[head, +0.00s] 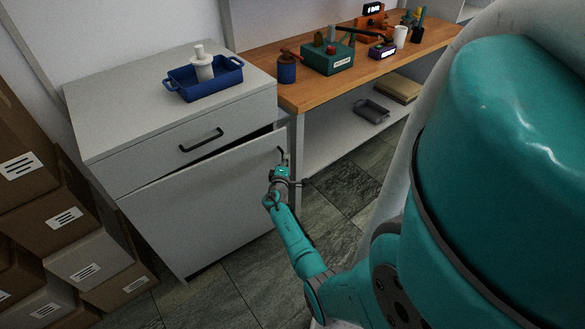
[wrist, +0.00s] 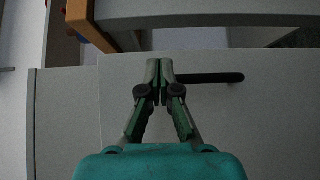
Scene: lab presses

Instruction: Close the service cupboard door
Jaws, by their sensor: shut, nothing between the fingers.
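The service cupboard is a grey cabinet (head: 105,145) with a drawer on top and a door (head: 195,215) below. The door stands slightly ajar, with a dark gap along its top edge that is wider toward the right. Its dark handle (head: 281,153) is near the right edge. My gripper (head: 283,170) is at the door's right side, close to the handle. In the wrist view the fingertips (wrist: 160,64) are together and empty over the grey door (wrist: 260,120), beside the dark handle bar (wrist: 212,78). Whether they touch the door cannot be told.
A blue tray (head: 215,86) with a white bottle (head: 202,66) stands on the cabinet. A wooden-topped bench (head: 335,92) with several devices adjoins on the right, with a lower shelf (head: 330,140). Cardboard boxes (head: 95,258) are stacked at left. Tiled floor (head: 240,275) lies clear in front.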

